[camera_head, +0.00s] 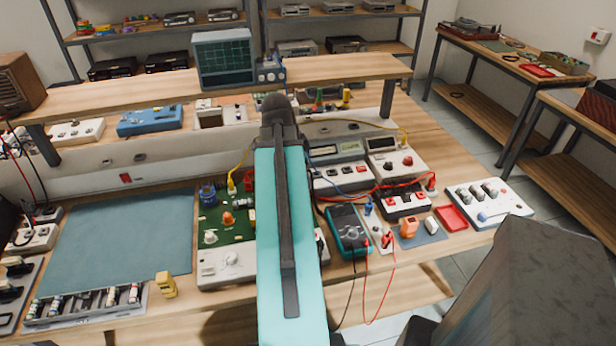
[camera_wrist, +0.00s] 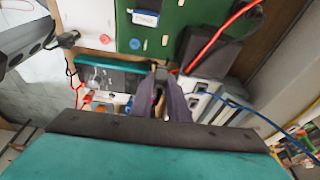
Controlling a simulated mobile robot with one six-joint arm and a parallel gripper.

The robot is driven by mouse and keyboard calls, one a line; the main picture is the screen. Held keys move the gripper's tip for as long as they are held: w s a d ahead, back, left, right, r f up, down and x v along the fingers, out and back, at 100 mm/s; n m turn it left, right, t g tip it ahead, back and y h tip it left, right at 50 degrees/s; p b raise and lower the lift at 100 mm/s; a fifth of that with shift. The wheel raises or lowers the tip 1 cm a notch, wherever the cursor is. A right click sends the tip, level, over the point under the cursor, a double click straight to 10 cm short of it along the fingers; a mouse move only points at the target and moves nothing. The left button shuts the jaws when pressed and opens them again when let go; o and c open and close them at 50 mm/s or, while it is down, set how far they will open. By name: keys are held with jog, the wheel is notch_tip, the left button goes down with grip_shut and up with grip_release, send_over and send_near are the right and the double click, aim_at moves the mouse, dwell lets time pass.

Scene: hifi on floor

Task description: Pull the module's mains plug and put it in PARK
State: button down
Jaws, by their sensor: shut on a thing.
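In the wrist view my gripper (camera_wrist: 160,75) has its two dark fingers close together. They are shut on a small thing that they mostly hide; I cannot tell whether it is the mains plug. A green board (camera_wrist: 165,18) with a blue-and-white label and a blue knob lies beyond the fingertips. A black plug-like piece (camera_wrist: 68,40) lies beside the white panel (camera_wrist: 88,18). In the head view the green module (camera_head: 238,218) sits on the bench, partly covered by my arm, which also hides the fingertips. I cannot make out a place marked PARK.
A teal multimeter (camera_head: 347,232) with red and black leads stands right of my arm. A red tray (camera_head: 453,218) and a white box with knobs (camera_head: 488,203) lie farther right. The blue-grey mat (camera_head: 120,240) is clear. A raised shelf (camera_head: 340,68) carries an oscilloscope (camera_head: 224,58).

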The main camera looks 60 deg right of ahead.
jog(key=w+a+n+t+h, duration=0.1)
jog(key=w+a+n+t, duration=0.1)
jog(key=w+a+n, duration=0.75)
jog(key=w+a+n+t, duration=0.1)
jog(key=w+a+n, duration=0.3)
jog(key=w+a, duration=0.9)
jog(key=w+a+n+y, duration=0.1)
jog(key=w+a+n, duration=0.3)
jog(key=a, duration=0.5)
jog(key=w+a+r+n+t+y, duration=0.1)
jog(key=w+a+n, duration=0.4)
jog(key=a, duration=0.5)
jog(key=w+a+r+n+t+y, duration=0.1)
jog(key=w+a+n, duration=0.4)
jog(key=a, duration=0.4)
jog(key=shift+a+r, duration=0.15)
jog(key=shift+a, duration=0.05)
